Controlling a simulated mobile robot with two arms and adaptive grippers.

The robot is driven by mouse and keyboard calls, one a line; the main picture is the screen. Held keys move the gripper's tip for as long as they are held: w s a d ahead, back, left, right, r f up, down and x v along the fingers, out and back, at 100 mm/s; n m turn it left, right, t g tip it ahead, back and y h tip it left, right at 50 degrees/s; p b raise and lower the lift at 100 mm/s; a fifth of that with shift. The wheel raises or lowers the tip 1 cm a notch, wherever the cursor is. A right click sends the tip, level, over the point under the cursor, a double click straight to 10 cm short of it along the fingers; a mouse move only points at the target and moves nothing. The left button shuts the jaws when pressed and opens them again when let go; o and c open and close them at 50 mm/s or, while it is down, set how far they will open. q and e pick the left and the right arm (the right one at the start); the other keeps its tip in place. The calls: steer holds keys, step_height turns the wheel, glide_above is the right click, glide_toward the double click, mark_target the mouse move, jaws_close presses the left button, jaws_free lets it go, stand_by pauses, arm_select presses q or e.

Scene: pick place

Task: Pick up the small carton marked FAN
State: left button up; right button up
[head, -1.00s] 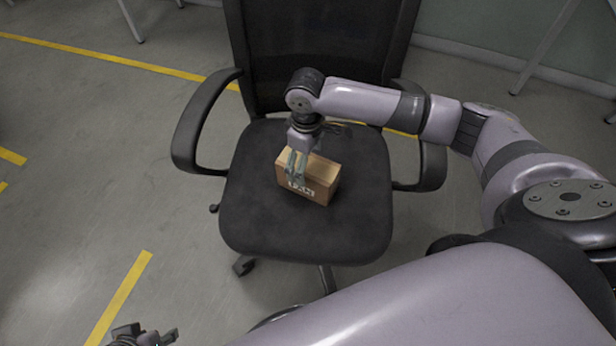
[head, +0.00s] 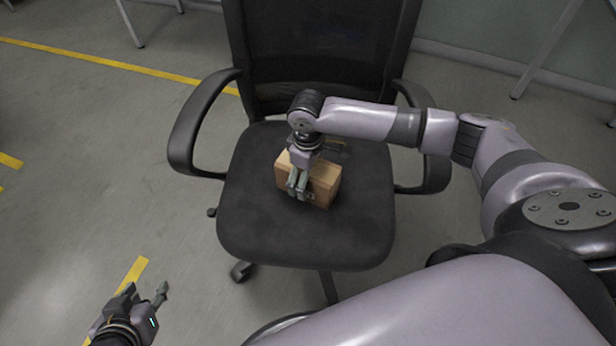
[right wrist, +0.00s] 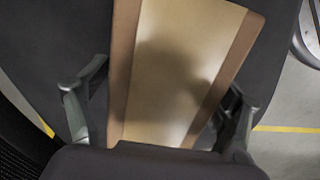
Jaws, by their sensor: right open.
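The small brown carton (head: 324,179) sits on the seat of the black office chair. Its near face is partly covered by my right gripper, and its marking cannot be read now. My right gripper (head: 297,188) is over the carton from above, with its fingers at the near-left part of it. In the right wrist view, the carton's top (right wrist: 180,70) lies between the two spread fingers of the right gripper (right wrist: 158,108), with a gap visible on the left side. My left gripper (head: 146,292) is open and empty, low at the left, away from the chair.
The chair seat (head: 300,240) has bare room around the carton. Armrests stand at the left (head: 185,135) and right (head: 436,175), and the backrest (head: 320,50) rises behind. The grey floor with yellow lines is clear at the left.

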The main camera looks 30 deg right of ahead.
steer(key=shift+c, duration=0.4)
steer(key=c, duration=1.5)
steer(key=shift+c, duration=0.3)
steer(key=shift+r, duration=0.15)
